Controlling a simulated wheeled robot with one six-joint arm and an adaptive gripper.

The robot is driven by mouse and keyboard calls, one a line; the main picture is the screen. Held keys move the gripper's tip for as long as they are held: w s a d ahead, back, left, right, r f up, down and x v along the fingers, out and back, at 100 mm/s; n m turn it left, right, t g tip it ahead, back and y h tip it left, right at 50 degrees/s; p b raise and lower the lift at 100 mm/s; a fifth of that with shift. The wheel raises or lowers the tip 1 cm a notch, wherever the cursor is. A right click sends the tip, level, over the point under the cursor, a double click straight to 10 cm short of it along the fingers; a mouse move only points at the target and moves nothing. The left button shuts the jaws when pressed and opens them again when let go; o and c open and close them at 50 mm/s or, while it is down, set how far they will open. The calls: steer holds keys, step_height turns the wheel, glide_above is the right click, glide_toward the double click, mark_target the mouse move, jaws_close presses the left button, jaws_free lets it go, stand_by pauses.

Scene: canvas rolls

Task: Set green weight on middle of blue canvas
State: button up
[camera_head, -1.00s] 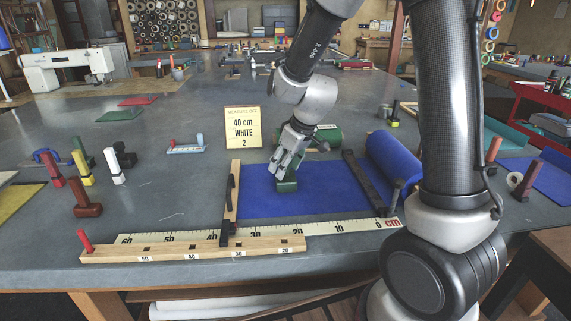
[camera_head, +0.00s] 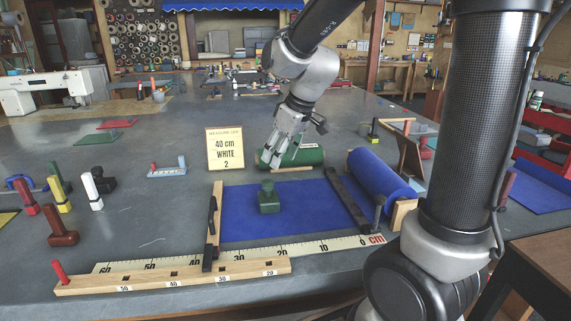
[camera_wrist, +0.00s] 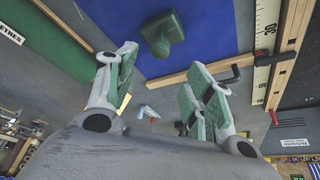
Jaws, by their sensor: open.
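The green weight (camera_head: 268,198) stands upright on the blue canvas (camera_head: 310,222), near the middle of the flat stretch, a little toward its left side. My gripper (camera_head: 270,162) is up behind the weight, near the green roll, and holds nothing. In the wrist view the gripper (camera_wrist: 160,85) has its fingers spread apart. The weight (camera_wrist: 161,36) shows beyond the fingertips there, apart from them, with blue canvas (camera_wrist: 210,30) around it.
A green roll (camera_head: 300,156) lies behind the canvas. A dark bar (camera_head: 346,197) crosses its right part, beside the blue roll (camera_head: 378,178). A wooden bar (camera_head: 216,215) lines its left edge, and a ruler (camera_head: 235,256) its front. A sign reads 40 cm WHITE 2 (camera_head: 226,149).

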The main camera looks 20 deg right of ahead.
steer(key=s+d+r+m+h, duration=0.1)
steer(key=s+d+m, duration=0.1)
steer(key=s+d, duration=0.2)
steer(key=s+d+r+m, duration=0.2)
steer(key=s+d, duration=0.2)
steer(key=s, duration=0.7)
steer(key=s+d+r+m+h, duration=0.1)
steer(key=s+d+r+m, duration=0.1)
steer(key=s+d, duration=0.2)
steer(key=s, duration=0.3)
steer(key=shift+s+d+r+m+h, duration=0.2)
steer(key=shift+m+h, duration=0.1)
steer(key=shift+m, duration=0.1)
